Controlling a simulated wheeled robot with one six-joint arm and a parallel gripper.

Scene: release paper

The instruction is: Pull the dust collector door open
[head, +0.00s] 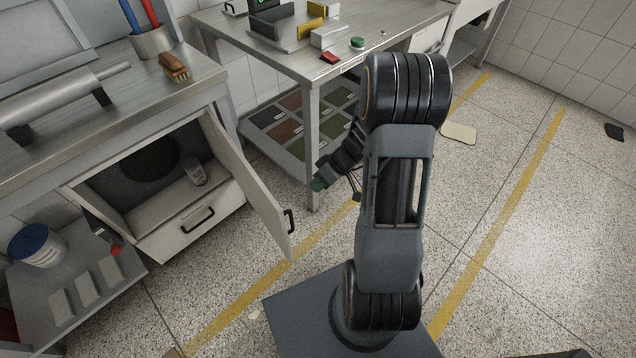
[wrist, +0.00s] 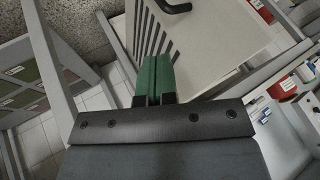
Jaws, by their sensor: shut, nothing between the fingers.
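The dust collector door (head: 248,182) stands swung out from the cabinet, hinged at the opening's right side. Its black handle (head: 290,221) is near the free edge. In the wrist view the door's pale panel (wrist: 220,35) shows dark vent slots, with the handle (wrist: 173,7) at the top edge. My gripper (head: 318,185) is to the right of the door, on its outer side, apart from the handle. Its green fingers (wrist: 153,78) are together and empty. I cannot tell whether they touch the panel.
The open cabinet (head: 125,218) holds a small cup (head: 194,173); a drawer with a handle (head: 197,220) is below. A steel table (head: 312,140) with a lower shelf stands behind my gripper. A blue-lidded tub (head: 38,248) is at left. Floor in front of the door is clear.

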